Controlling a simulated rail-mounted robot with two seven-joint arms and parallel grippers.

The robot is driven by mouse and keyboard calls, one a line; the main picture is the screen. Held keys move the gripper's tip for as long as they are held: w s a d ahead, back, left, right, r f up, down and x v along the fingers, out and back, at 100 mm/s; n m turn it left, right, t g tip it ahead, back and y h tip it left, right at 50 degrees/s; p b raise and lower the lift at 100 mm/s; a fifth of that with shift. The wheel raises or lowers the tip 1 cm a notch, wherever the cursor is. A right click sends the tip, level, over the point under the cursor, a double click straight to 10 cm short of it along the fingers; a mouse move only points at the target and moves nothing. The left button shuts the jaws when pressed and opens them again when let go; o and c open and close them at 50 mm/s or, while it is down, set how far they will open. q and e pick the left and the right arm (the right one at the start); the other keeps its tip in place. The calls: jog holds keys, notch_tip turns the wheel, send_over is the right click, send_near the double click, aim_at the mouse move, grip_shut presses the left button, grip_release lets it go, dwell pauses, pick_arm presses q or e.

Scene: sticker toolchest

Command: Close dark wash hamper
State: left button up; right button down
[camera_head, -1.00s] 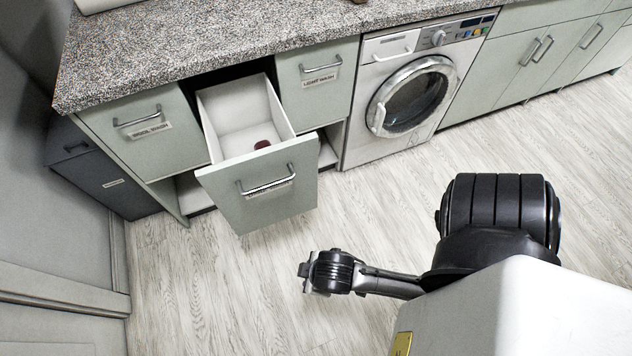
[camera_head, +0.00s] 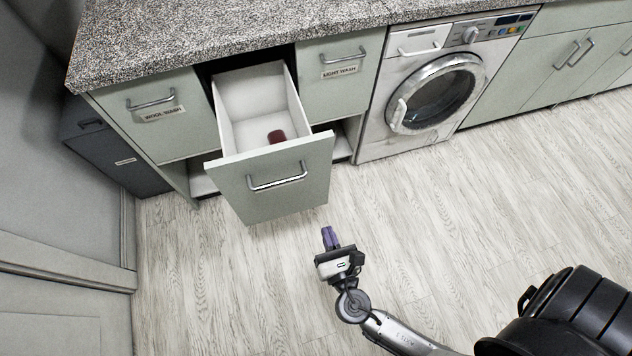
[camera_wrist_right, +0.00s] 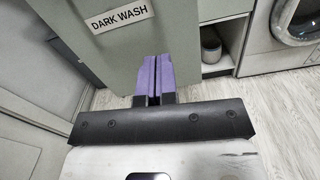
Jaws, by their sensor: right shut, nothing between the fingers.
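The dark wash hamper (camera_head: 278,190) is a pale green drawer front with a metal bar handle (camera_head: 277,182), pulled well out between two closed fronts. Its white inside holds a small dark red item (camera_head: 277,136). In the right wrist view the "DARK WASH" label (camera_wrist_right: 124,22) shows on the hamper front (camera_wrist_right: 178,40). My right gripper (camera_head: 329,236) is shut and empty, with purple fingers, just in front of the hamper's lower right side. In the right wrist view its fingers (camera_wrist_right: 153,78) point toward the front. I cannot tell whether they touch it. My left gripper is out of view.
The wool wash front (camera_head: 160,115) is on the left and the light wash front (camera_head: 340,75) on the right, both closed. A washing machine (camera_head: 435,90) stands further right under the speckled counter (camera_head: 230,25). The wood floor in front is clear.

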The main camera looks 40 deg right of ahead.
jog(key=n, duration=0.1)
jog(key=p, duration=0.1)
send_near(311, 184)
jog(key=w+r, duration=0.1)
jog(key=w, duration=0.1)
jog(key=w+d+r, duration=0.1)
jog(key=w+r, duration=0.1)
jog(key=w, duration=0.1)
jog(key=w+r, duration=0.2)
jog(key=shift+w+d, duration=0.2)
jog(key=shift+d, duration=0.15)
